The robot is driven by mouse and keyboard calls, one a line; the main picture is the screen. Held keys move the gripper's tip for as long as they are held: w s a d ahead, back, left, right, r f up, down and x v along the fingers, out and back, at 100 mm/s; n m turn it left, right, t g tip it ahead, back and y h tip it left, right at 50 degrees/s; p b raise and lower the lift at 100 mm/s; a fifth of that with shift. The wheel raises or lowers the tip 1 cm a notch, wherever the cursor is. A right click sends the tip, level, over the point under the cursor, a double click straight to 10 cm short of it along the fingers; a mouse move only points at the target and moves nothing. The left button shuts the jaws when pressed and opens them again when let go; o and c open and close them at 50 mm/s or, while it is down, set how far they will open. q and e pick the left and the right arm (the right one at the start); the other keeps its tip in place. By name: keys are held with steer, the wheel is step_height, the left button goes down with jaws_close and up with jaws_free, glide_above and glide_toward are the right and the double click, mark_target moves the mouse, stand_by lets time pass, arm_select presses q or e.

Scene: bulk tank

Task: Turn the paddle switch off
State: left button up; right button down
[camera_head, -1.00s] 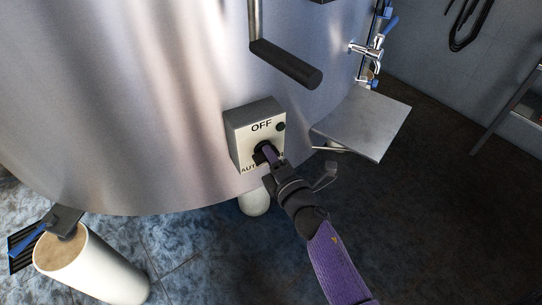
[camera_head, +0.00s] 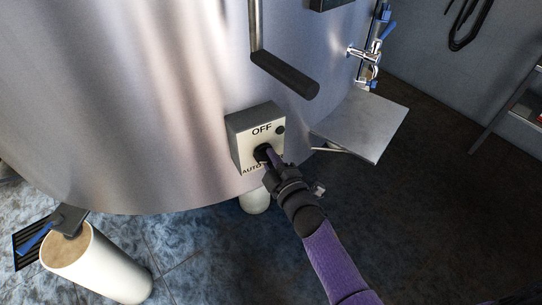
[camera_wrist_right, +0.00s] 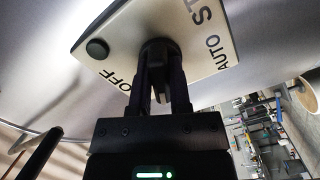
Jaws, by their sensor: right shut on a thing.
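The paddle switch is a dark knob (camera_head: 262,152) on the pale front of a box (camera_head: 264,142) fixed to the steel tank. The box reads OFF at the top and AUTO at the lower left, with a dark round button by OFF. My right gripper (camera_head: 269,157) is shut on the knob. In the right wrist view its two fingers (camera_wrist_right: 160,85) stand on either side of the knob (camera_wrist_right: 158,48), against the plate (camera_wrist_right: 190,25) with OFF, AUTO and part of another word. The fingers hide much of the paddle, so I cannot tell its exact direction. My left gripper is not in view.
The curved tank wall (camera_head: 120,100) fills the left and middle. A dark-gripped handle (camera_head: 285,75) hangs above the box. A metal shelf (camera_head: 362,124) juts out to its right, below a tap (camera_head: 366,52). A white cylinder (camera_head: 100,265) stands at lower left. Dark floor is open at right.

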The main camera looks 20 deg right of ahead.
steer(key=shift+m+p, duration=0.35)
steer(key=shift+m, duration=0.55)
steer(key=m+p, duration=0.1)
steer(key=m, duration=0.3)
steer(key=m+p, duration=0.1)
steer(key=m, duration=0.2)
steer(key=shift+m, duration=0.3)
steer(key=shift+a+f+m+y+p, duration=0.15)
steer(key=shift+m+y+p, duration=0.15)
steer(key=shift+m, duration=1)
steer(key=c, duration=0.6)
jaws_free()
steer(key=shift+o, duration=0.2)
